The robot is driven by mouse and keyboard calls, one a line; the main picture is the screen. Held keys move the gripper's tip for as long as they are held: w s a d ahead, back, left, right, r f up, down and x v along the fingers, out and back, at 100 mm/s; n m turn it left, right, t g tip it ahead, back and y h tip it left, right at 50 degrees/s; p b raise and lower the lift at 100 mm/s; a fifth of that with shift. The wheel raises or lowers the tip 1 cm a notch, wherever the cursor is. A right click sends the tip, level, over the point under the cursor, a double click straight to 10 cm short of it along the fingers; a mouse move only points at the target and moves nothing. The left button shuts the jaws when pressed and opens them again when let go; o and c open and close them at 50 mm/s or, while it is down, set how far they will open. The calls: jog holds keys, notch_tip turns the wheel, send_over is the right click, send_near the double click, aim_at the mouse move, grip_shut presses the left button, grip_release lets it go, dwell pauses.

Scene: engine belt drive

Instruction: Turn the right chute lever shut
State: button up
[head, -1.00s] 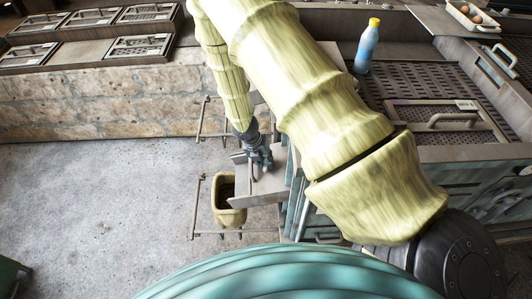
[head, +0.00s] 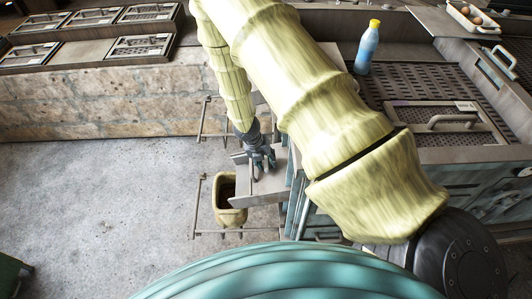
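My gripper (head: 262,162) is small and dark in the head view, at the end of my arm, over the grey metal chute (head: 265,187). The fingers point down at the chute's upper part, near a thin upright piece that may be the lever. I cannot tell whether the fingers touch it or are shut on it. The chute slopes toward a yellowish bin (head: 230,212) below it, with dark contents. The lever itself is not clearly made out; the gripper and arm cover that area.
A blue bottle with a yellow cap (head: 367,48) stands on the counter at right. A handled perforated lid (head: 446,124) lies on the grate nearby. A tray of eggs (head: 470,16) is at upper right. The concrete floor (head: 95,215) at left is mostly clear.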

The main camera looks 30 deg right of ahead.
jog(key=v, duration=1.2)
dwell(0.3)
dwell(0.4)
jog(key=s+a+f+m+y+b, duration=0.2)
jog(key=s+a+f+m, duration=0.4)
jog(key=s+f+m, duration=0.25)
jog(key=s+a+f+m+y+b, duration=0.25)
jog(key=s+a+f+m, duration=0.25)
jog(key=s+f+m, duration=0.6)
jog(key=s+m, duration=0.4)
jog(key=s+f+m+h+b, duration=0.1)
jog(key=s+f+m, duration=0.1)
jog(key=s+m, duration=0.4)
jog(key=shift+s+d+f+m+t+b, duration=0.25)
jog(key=shift+s+f+m+t+b, duration=0.1)
jog(key=shift+f+m, duration=0.1)
jog(key=shift+r, duration=0.1)
jog(key=shift+c, duration=0.4)
